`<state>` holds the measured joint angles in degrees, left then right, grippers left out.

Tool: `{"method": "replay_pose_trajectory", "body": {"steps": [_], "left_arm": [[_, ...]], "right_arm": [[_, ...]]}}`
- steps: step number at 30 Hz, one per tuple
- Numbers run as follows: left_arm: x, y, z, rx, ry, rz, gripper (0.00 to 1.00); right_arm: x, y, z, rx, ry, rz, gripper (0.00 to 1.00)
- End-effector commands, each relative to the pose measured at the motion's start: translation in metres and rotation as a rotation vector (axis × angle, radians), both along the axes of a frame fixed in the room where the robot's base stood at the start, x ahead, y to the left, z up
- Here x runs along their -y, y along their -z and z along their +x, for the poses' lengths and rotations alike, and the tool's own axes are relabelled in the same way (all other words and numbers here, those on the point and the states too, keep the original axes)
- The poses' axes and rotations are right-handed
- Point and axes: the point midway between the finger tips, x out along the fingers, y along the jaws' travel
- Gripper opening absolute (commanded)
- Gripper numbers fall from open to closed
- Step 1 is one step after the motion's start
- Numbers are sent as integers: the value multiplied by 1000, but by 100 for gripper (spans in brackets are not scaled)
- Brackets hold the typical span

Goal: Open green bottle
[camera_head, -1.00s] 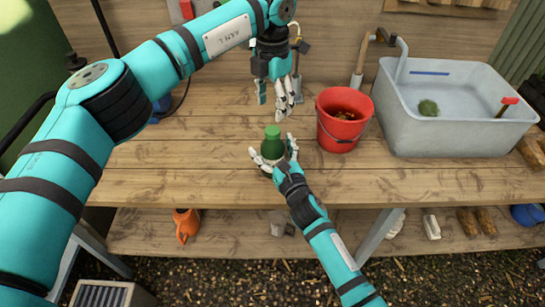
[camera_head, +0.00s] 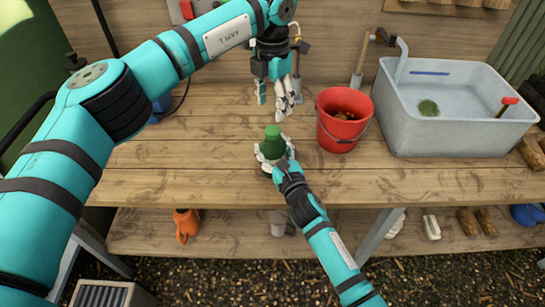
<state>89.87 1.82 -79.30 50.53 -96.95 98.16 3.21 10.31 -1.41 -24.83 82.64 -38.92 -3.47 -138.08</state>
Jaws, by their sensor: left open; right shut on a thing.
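The green bottle (camera_head: 272,143) stands upright near the front middle of the wooden bench, with its green cap (camera_head: 272,130) on top. My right gripper (camera_head: 273,158) is shut on the bottle's body from the front; its fingers wrap the lower part and hide it. My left gripper (camera_head: 283,108) is open and empty. It points down above the bench, behind and a little to the right of the bottle in the picture, apart from the cap.
A red bucket (camera_head: 328,127) with brownish contents stands right of the bottle. A grey sink (camera_head: 455,137) with a tap fills the bench's right side. The bench top (camera_head: 180,150) left of the bottle is clear. A lower shelf holds an orange watering can (camera_head: 186,223).

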Motion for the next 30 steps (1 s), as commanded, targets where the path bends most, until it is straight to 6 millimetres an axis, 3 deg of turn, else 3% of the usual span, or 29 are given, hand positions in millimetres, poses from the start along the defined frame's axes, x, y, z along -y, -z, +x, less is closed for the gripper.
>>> {"method": "replay_pose_trajectory", "body": {"steps": [4,8,30], "left_arm": [[0,0,0,0,27,0,55],[0,0,0,0,167,0,55],[0,0,0,1,1953,0,55]], "right_arm": [[0,0,0,-1,0,0,0],[0,0,0,-1,0,0,0],[0,1,0,-1,0,0,0]]}}
